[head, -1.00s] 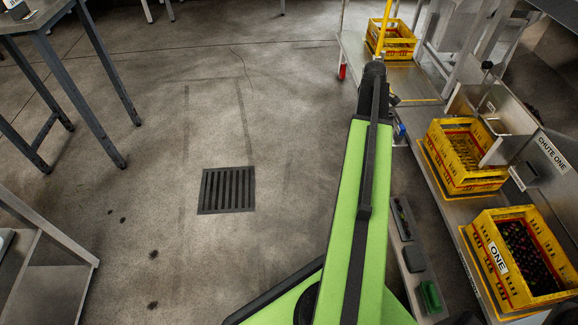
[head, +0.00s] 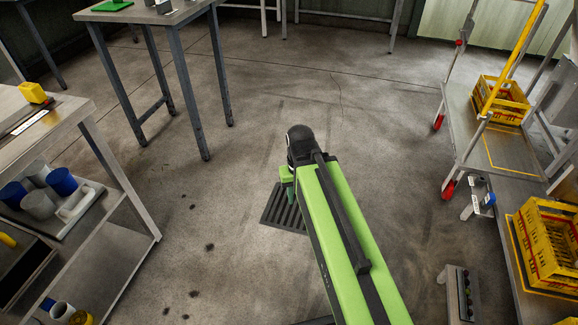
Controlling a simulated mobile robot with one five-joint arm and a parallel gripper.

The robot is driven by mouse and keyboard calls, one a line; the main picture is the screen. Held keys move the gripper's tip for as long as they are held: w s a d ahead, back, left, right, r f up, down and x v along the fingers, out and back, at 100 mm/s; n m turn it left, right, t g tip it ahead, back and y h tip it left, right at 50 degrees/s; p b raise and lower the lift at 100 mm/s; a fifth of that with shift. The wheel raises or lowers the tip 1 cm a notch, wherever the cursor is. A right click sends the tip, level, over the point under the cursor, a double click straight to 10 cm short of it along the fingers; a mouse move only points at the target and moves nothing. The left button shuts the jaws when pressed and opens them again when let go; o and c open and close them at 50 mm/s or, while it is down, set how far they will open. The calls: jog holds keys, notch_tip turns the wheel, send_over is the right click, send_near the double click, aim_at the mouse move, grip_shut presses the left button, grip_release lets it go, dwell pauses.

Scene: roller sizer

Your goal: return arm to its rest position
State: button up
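My green arm reaches forward from the bottom of the head view, over the floor. Its black end joint is near the middle of the picture, above a dark floor drain grate (head: 283,212). A small green part shows just below that joint, and it may belong to my gripper. The fingers are hidden or too small to make out, so I cannot tell whether they are open or shut. I see nothing hanging from the arm's end.
A yellow crate (head: 545,245) sits on the bench at right; another yellow crate (head: 490,100) stands on a cart (head: 465,130) with red-wheeled legs. A shelf unit (head: 130,215) with cups stands at left, a table (head: 150,15) behind it. The middle floor is open.

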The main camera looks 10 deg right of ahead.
notch_tip(320, 180, up, 29)
jog(key=p, duration=2.9)
jog(key=shift+r, duration=0.2)
